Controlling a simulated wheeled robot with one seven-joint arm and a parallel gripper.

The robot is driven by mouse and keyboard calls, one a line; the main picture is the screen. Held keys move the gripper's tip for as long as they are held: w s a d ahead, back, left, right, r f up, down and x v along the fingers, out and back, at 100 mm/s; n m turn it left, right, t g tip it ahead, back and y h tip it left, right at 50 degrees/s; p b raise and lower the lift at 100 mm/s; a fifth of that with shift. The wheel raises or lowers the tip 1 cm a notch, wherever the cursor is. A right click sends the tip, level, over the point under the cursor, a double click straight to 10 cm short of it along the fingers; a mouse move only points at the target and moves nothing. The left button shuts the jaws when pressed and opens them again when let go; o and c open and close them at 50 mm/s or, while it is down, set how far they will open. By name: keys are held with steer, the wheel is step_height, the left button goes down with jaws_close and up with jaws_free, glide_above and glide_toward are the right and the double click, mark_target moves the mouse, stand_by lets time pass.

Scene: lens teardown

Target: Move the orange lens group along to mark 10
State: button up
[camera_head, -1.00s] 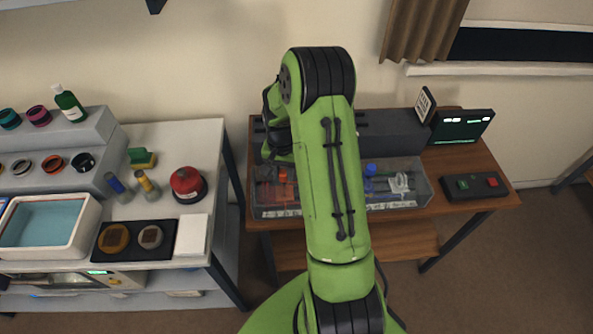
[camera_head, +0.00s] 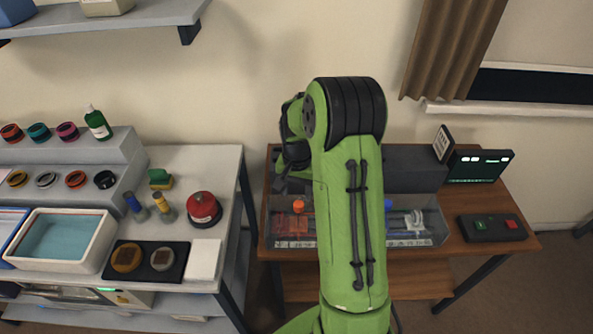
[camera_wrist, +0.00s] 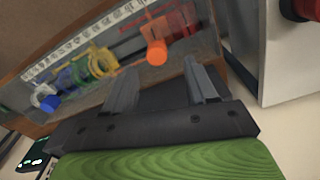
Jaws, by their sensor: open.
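The orange lens group shows in the head view as an orange knob (camera_head: 298,206) near the left end of a clear-walled optical bench (camera_head: 440,232). In the wrist view its orange knob and stem (camera_wrist: 157,50) stand out towards me, beside a red part (camera_wrist: 184,18). My gripper (camera_wrist: 158,82) is open and empty, its fingers apart and pointing towards the bench with the orange knob beyond them. In the head view my gripper (camera_head: 283,184) is near the bench's left end, partly hidden by my arm. A numbered scale strip (camera_wrist: 85,42) runs along the bench; its numbers are not readable.
A yellow lens group (camera_wrist: 101,62) and a blue knob (camera_wrist: 49,103) sit farther along the bench. A control box (camera_head: 492,227) and a lit display (camera_head: 480,166) stand to the right. The left table holds a red round canister (camera_head: 203,208) and a white tray (camera_head: 108,238).

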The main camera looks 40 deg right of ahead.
step_height(320, 180, up, 10)
steer(key=p, duration=0.1)
stand_by(0.4)
